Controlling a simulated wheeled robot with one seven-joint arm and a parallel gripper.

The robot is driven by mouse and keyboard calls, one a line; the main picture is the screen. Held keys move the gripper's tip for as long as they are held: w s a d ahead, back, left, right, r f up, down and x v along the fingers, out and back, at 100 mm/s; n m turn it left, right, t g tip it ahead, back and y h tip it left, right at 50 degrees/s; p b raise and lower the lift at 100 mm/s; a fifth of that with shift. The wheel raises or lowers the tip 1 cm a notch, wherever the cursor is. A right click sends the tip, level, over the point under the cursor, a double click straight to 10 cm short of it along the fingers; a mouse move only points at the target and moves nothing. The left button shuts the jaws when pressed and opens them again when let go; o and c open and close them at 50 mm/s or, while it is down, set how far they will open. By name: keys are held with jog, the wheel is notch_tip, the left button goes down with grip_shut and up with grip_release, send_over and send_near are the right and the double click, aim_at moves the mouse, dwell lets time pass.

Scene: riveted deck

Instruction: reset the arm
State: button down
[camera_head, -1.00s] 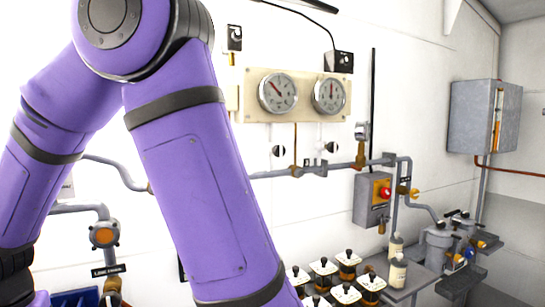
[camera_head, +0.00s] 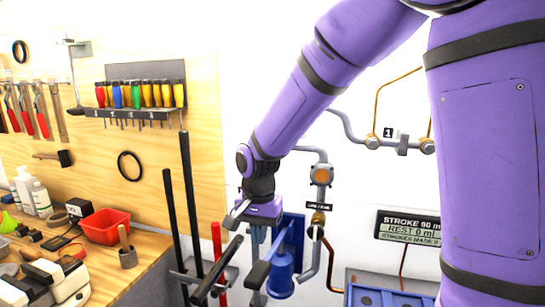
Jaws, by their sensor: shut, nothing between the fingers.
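My purple arm comes in from the top right and bends down at the centre. My gripper (camera_head: 258,240) hangs from its end, pointing down, with its fingers close together and nothing seen between them. It is in front of the white wall, beside a blue hand pump (camera_head: 281,272) with a dark lever. I cannot tell whether the fingers touch the pump or only overlap it in this view.
A wooden workbench (camera_head: 128,282) at the left holds bottles, a red bin (camera_head: 105,226) and small tools. Screwdrivers (camera_head: 140,94) hang on the pegboard (camera_head: 199,75). Black and red upright levers (camera_head: 190,205) stand left of my gripper. Pipes and a display (camera_head: 407,228) are at the right.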

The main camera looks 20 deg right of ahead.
jog(key=s+d+r+n+t, duration=0.1)
jog(key=s+d+r+n, duration=0.1)
jog(key=s+d+r, duration=0.2)
jog(key=s+d+r+n+t, duration=0.2)
jog(key=s+r, duration=0.4)
jog(key=s, duration=0.4)
jog(key=s+d+r+n+t, duration=0.2)
jog(key=s+d+r+n, duration=0.1)
jog(key=s+d+r, duration=0.2)
jog(key=shift+s+d+r+n, duration=0.25)
jog(key=shift+s+d+n, duration=0.15)
jog(key=shift+s, duration=0.85)
